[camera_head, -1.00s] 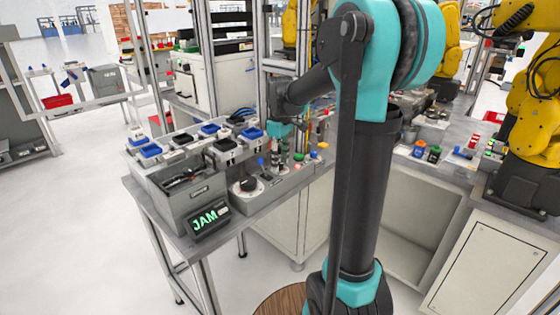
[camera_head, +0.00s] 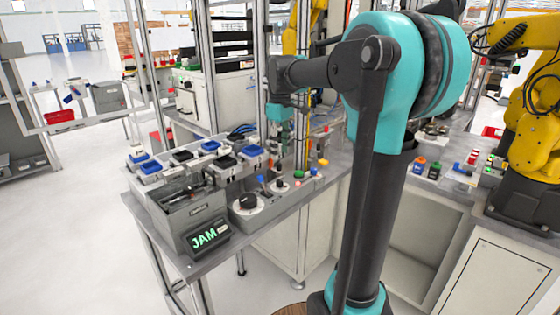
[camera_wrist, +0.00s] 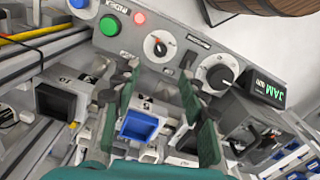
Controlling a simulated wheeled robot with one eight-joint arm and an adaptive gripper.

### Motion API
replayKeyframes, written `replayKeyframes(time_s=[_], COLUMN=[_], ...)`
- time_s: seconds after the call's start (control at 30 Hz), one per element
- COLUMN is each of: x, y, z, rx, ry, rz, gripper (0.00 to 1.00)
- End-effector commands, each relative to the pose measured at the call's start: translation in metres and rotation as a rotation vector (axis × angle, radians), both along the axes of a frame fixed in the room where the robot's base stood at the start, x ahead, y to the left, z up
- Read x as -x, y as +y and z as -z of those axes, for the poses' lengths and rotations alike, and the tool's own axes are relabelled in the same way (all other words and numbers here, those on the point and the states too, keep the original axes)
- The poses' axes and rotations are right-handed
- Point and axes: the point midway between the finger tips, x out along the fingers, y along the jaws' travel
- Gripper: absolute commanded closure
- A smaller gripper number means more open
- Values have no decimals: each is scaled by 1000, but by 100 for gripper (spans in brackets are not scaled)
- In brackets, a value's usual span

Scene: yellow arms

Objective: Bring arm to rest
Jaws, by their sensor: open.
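My arm (camera_head: 370,200) stands in the right middle of the head view, its forearm reaching left, nearly level. My gripper (camera_head: 280,138) hangs from its end above the workbench (camera_head: 262,213), small and partly blurred there. In the wrist view my gripper (camera_wrist: 158,80) shows two green fingers spread apart, with nothing held between them. A small blue-lined bin (camera_wrist: 138,126) shows below, between the fingers and apart from them.
A grey control box with a dial (camera_head: 248,201) and buttons stands on the bench. A display reading JAM (camera_head: 207,237) is at the front corner. Small bins (camera_head: 211,147) stand behind. A metal frame post (camera_head: 299,130) is close to my gripper. A yellow robot arm (camera_head: 535,110) stands right.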

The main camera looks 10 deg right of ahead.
Motion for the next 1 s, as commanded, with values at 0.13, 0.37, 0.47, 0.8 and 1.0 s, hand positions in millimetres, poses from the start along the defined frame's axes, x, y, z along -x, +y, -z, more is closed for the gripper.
replayKeyframes(time_s=[0.13, 0.37, 0.47, 0.8, 1.0], x=[0, 0, 1, 69, 148], y=[0, 0, 0, -19, -33], z=[-9, -10, -9, 91, 179], rx=[0, 0, 0, -29, -88], ry=[0, 0, -1, -134, -254], rz=[0, 0, 2, 309, 598], gripper=[57, 57, 57, 57, 57])
